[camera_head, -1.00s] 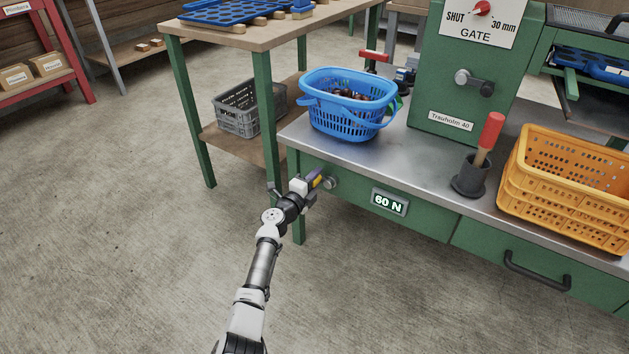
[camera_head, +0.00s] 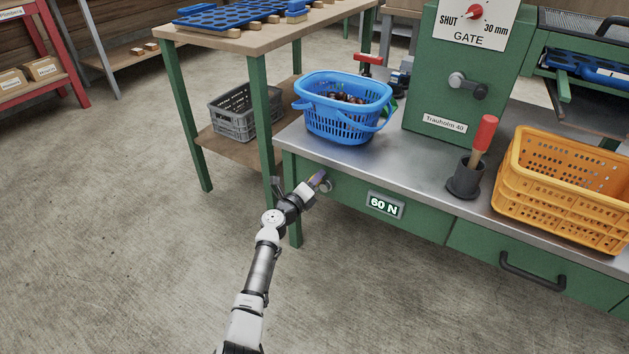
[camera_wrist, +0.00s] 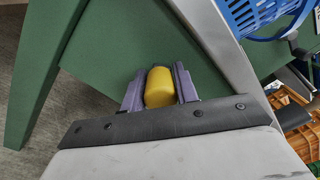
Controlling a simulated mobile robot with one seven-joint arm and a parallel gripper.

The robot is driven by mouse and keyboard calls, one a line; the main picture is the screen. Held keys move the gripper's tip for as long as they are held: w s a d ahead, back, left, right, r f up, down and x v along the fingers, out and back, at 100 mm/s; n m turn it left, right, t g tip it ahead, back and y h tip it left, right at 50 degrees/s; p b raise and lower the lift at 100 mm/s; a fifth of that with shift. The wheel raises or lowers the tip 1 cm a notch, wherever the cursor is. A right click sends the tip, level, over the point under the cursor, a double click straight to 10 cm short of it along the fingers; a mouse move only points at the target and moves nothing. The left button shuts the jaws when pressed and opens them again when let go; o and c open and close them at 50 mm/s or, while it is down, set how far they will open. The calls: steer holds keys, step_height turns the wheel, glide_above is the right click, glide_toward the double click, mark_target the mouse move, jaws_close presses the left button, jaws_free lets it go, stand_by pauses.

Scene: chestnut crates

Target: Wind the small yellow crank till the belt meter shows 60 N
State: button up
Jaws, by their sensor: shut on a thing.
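The belt meter (camera_head: 385,205) on the green bench front reads 60 N. The small yellow crank (camera_wrist: 159,87) shows in the wrist view as a yellow knob between the two purple fingers of my gripper (camera_wrist: 160,90). My gripper is shut on that knob. In the head view my gripper (camera_head: 318,181) is at the left end of the bench front, left of the meter. There it mostly hides the yellow knob, and a grey round hub shows just beside it.
On the steel bench top stand a blue basket (camera_head: 340,122) of chestnuts, a dark cup (camera_head: 466,183) with a red-handled tool, and an orange crate (camera_head: 520,195). A grey crate (camera_head: 232,124) sits on a low shelf behind. The floor at left is clear.

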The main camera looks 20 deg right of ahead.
steer(key=shift+s+d, duration=0.2)
steer(key=shift+d, duration=0.05)
steer(key=o, duration=0.9)
steer(key=shift+o, duration=0.2)
steer(key=shift+a, duration=0.1)
steer(key=shift+a, duration=0.15)
